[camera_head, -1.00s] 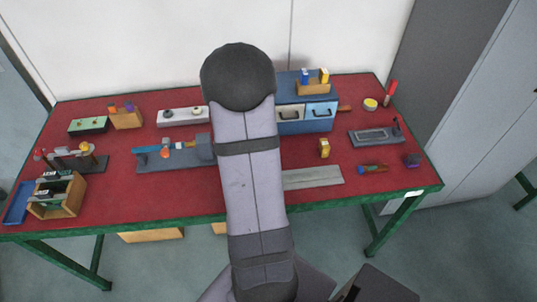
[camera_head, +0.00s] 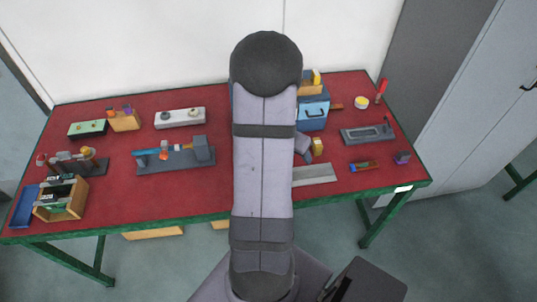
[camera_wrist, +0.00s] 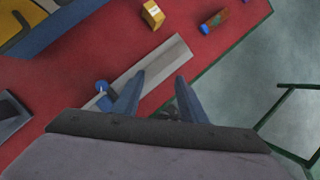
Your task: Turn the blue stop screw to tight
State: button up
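A small round blue part with a stem (camera_wrist: 101,87), which looks like the blue stop screw, shows in the wrist view. It is at the near-left end of a long flat grey plate (camera_wrist: 160,70), left of my left finger. I cannot tell whether it is tight. The right part of the grey plate also shows in the head view (camera_head: 314,174); my arm hides the rest and the screw there. My gripper (camera_wrist: 160,77) is open and empty, its fingers spread over the plate and the red table, apart from the screw.
A yellow block (camera_head: 317,146) and a brown-and-blue cylinder (camera_head: 364,166) lie right of my arm. A blue cabinet (camera_head: 313,115) stands behind. A grey fixture with blue and orange parts (camera_head: 176,162) sits left. The green table edge (camera_head: 330,196) is close in front.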

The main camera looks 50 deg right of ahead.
jog(key=w+a+f+n+t+y, duration=0.15)
jog(key=w+a+n+t, duration=0.25)
jog(key=w+n, duration=0.4)
jog(key=shift+w+b+x, duration=0.2)
jog(key=shift+b+x, duration=2.15)
jog(key=shift+x, duration=1.55)
jog(key=shift+a, duration=0.2)
grip_shut()
